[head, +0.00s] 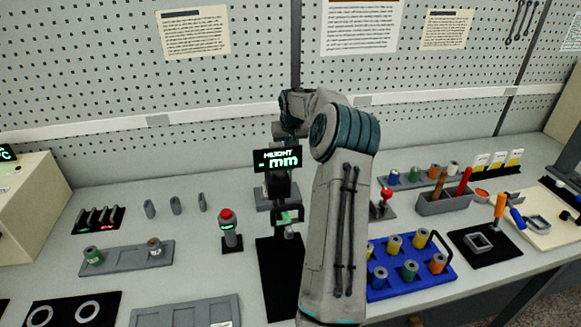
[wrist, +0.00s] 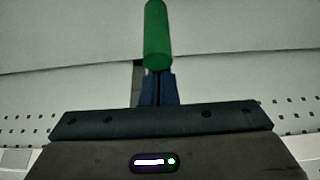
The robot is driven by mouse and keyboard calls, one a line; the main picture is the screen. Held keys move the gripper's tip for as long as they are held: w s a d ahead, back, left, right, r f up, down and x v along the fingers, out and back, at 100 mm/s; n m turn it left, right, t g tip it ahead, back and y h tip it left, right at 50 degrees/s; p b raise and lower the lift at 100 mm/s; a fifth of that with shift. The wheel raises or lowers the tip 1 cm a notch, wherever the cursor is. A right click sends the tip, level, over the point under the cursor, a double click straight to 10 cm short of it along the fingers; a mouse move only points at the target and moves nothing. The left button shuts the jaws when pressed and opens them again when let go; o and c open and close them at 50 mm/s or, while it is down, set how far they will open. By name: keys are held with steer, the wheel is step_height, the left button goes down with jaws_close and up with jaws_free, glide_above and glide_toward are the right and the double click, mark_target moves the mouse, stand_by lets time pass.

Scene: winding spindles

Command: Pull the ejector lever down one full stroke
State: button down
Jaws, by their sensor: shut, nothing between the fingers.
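In the wrist view a green cylindrical grip (wrist: 156,35), which looks like the lever's handle, lies straight ahead of the fingertips. My gripper (wrist: 157,80) is shut with nothing between its fingers. Its tips meet or overlap the near end of the grip in the picture; I cannot tell whether they touch it. In the head view a dark stand carries a display (head: 278,160) reading HEIGHT and mm, with a small green part (head: 288,217) below it. My arm reaches over behind this display, and my gripper cannot be made out clearly there.
A red-topped post (head: 228,230) stands left of the stand. A red-knobbed device (head: 385,195) and a blue rack (head: 408,282) with several spools lie right of my arm. A grey tray (head: 127,258) holds two spools at left. The pegboard wall (head: 120,90) closes the back.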

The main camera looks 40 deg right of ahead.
steer(key=shift+f, duration=0.1)
step_height(320, 180, down, 2)
steer(key=shift+f+b, duration=0.1)
steer(key=shift+b, duration=0.7)
steer(key=shift+s, duration=0.1)
steer(key=shift+s+a+r+b, duration=0.15)
steer(key=shift+s+a+b, duration=0.1)
steer(key=shift+s, duration=0.15)
steer(key=shift+s+a+r+b, duration=0.15)
steer(key=shift+s+b, duration=0.1)
steer(key=shift+s, duration=0.1)
